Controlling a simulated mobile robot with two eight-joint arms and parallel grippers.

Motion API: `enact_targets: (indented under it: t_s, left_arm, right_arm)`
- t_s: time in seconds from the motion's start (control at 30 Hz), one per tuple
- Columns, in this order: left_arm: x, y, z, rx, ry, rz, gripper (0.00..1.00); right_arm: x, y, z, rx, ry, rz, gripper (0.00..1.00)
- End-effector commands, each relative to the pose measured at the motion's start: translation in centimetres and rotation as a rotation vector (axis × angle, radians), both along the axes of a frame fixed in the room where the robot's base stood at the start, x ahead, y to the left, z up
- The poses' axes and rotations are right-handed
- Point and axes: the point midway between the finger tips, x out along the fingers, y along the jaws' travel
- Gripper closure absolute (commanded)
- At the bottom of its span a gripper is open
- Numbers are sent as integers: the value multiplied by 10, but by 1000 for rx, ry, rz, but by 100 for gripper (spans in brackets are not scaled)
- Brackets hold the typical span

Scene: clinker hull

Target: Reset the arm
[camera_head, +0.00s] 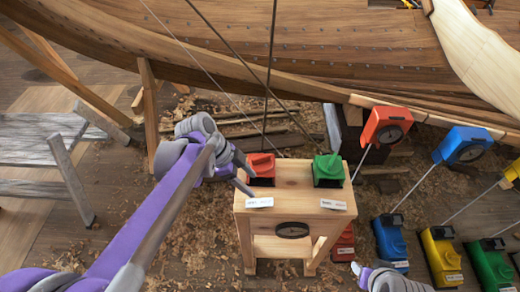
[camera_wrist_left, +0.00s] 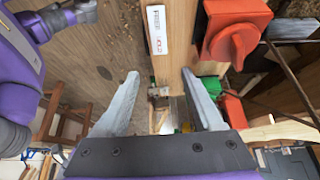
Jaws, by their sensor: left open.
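My left arm comes in from the left in the head view. Its gripper (camera_head: 250,178) is at the left edge of the small wooden stand (camera_head: 292,222), beside the red block-shaped device (camera_head: 262,165). In the left wrist view the left gripper's fingers (camera_wrist_left: 160,80) are spread apart with nothing held between them. The red device (camera_wrist_left: 232,38) with its knob shows there at upper right, outside the fingers. A grey and purple part of my right arm (camera_head: 392,282) shows at the bottom edge of the head view; I cannot make out the jaws.
A green device (camera_head: 328,168) sits on the stand's right side. White labels mark its front edge. Red, blue, yellow and green devices (camera_head: 440,255) stand on the floor at right, near gauges on rods. The planked hull (camera_head: 300,45) spans the back. A grey bench (camera_head: 45,140) stands left.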

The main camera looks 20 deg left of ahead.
Motion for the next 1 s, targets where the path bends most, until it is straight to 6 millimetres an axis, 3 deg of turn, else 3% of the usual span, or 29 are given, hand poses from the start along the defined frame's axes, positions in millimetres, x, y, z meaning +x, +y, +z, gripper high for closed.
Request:
enact_targets:
  t_s: [0.2, 0.33, 0.7, 0.83, 1.0]
  left_arm:
    - [-1, 0, 0, 3, 4, 9, 32]
    - [-15, -3, 1, 34, 37, 111, 32]
    - [-97, 1, -10, 127, 90, 897, 32]
    - [-114, 6, -15, 86, 59, 1114, 32]
    - [-124, 10, -20, 34, 32, 1262, 32]
  right_arm:
    - [0, 0, 0, 0, 0, 0, 50]
    - [1, 0, 2, 0, -1, 0, 50]
    - [4, 0, 14, 0, -7, 0, 50]
    - [5, 0, 17, 0, -9, 0, 50]
    - [5, 0, 18, 0, -10, 0, 50]
